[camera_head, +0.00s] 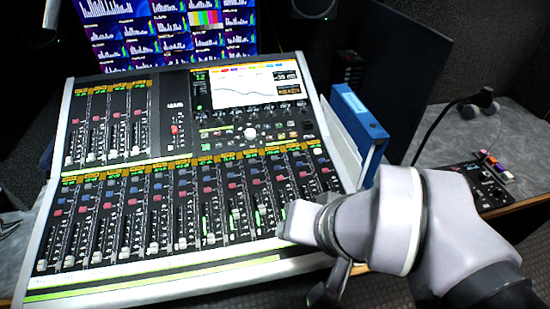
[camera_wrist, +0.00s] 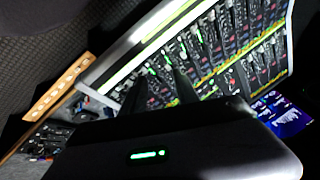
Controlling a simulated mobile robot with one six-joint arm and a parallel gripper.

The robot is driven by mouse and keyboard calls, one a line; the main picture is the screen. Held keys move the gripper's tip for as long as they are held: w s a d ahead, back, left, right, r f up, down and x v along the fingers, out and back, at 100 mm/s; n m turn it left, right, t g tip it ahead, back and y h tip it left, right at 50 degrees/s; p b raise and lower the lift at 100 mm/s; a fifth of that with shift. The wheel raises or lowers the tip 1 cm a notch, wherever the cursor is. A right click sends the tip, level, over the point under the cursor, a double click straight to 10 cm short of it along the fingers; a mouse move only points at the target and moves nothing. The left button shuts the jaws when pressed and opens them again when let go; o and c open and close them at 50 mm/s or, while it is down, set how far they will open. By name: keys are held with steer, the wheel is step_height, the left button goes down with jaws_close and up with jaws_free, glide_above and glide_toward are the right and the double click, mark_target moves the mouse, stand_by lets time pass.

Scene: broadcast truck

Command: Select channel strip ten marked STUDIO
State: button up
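The mixing console (camera_head: 150,272) fills the middle and left of the head view, tilted toward me. Its lower bank (camera_head: 190,210) holds a long row of strips with orange label bars, red and blue buttons and faders. The lettering is too small to read, so I cannot tell which strip is marked STUDIO. My gripper (camera_head: 303,224) is over the right part of the lower bank; the arm comes from the right and hides the lower right corner. In the wrist view my gripper (camera_wrist: 157,84) shows two dark fingers apart, with nothing visible between them. Contact with the console cannot be told.
A blue binder (camera_head: 357,122) and a dark panel (camera_head: 410,70) stand right of the console. A small control box (camera_head: 480,185) and a gooseneck microphone (camera_head: 440,120) are on the right desk. Monitors (camera_head: 165,30) stand behind.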

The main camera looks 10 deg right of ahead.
jaws_close()
stand_by(1.8)
